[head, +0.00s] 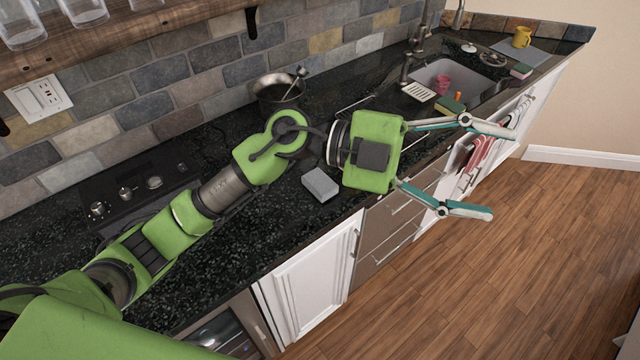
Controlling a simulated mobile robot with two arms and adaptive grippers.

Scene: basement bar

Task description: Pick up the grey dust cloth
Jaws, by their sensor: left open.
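A small grey block-shaped item (320,185), which looks like the folded grey dust cloth, lies on the dark speckled counter (240,260) near its front edge. My left gripper (503,173) is open and empty, with its fingers spread wide and pointing right. It is to the right of the grey item, past the counter's front edge in the picture. Its wrist is just above and right of the grey item in the picture, and the two look apart. My right gripper is not in view.
A metal pot (277,93) stands by the tiled wall behind my arm. The sink (456,84) holds a pink cup (443,84); sponges (450,105) lie at its edge. A yellow mug (521,37) stands at the far end. Red-striped towels (478,152) hang on the cabinet front. The wooden floor (500,270) is clear.

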